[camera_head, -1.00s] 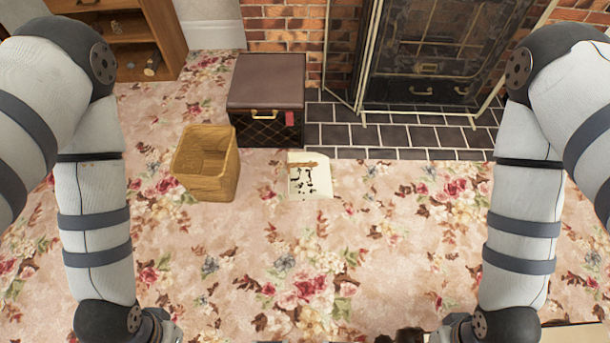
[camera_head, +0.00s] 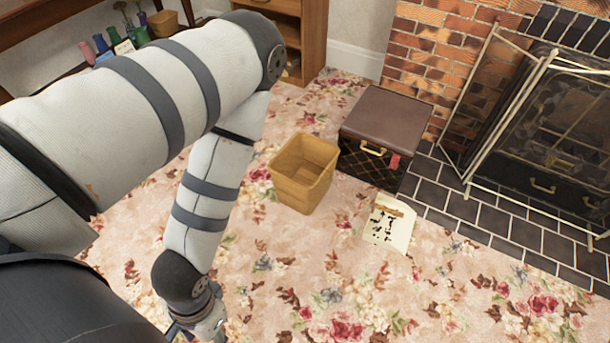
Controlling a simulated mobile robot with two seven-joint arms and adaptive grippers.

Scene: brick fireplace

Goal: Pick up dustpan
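A cream, flat, pan-like object with dark bits on it and a brown strip along its far edge (camera_head: 388,228) lies on the floral carpet by the dark hearth tiles. It is the thing that looks most like a dustpan, but it is too small to be sure. My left gripper (camera_head: 208,328) hangs low at the bottom edge, to the left of and well apart from this object. Its fingers are mostly cut off by the frame, so its opening is unclear. My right gripper is out of view.
A wooden bin (camera_head: 303,172) and a brown case (camera_head: 385,120) stand beside the cream object. A glass fireplace screen (camera_head: 540,130) is at the right. A wooden cabinet (camera_head: 305,45) and a table with colourful vases (camera_head: 100,45) are at the back left. The carpet in front is clear.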

